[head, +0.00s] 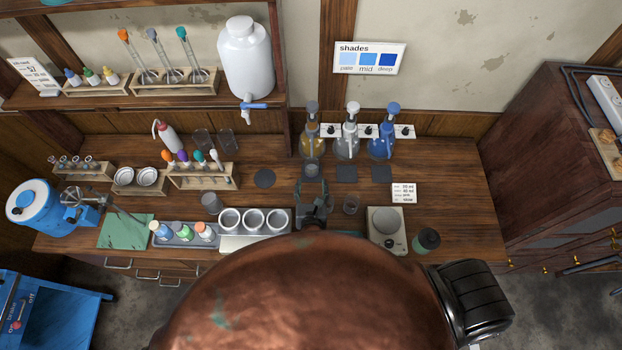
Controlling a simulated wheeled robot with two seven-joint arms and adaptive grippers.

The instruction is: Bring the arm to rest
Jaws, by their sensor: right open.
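My right gripper (313,187) is in the middle of the head view, over the wooden bench. Its fingers are apart and nothing shows between them. A large copper-coloured rounded form fills the lower middle and hides the bench's front edge and most of the arm behind the gripper. My left gripper is not in view.
A metal block with three white cups (254,220) is left of the gripper. A scale (386,224) and a dark green jar (426,240) are to the right. Clear and blue bottles (382,146) stand behind. The bench (447,175) is clear at the far right.

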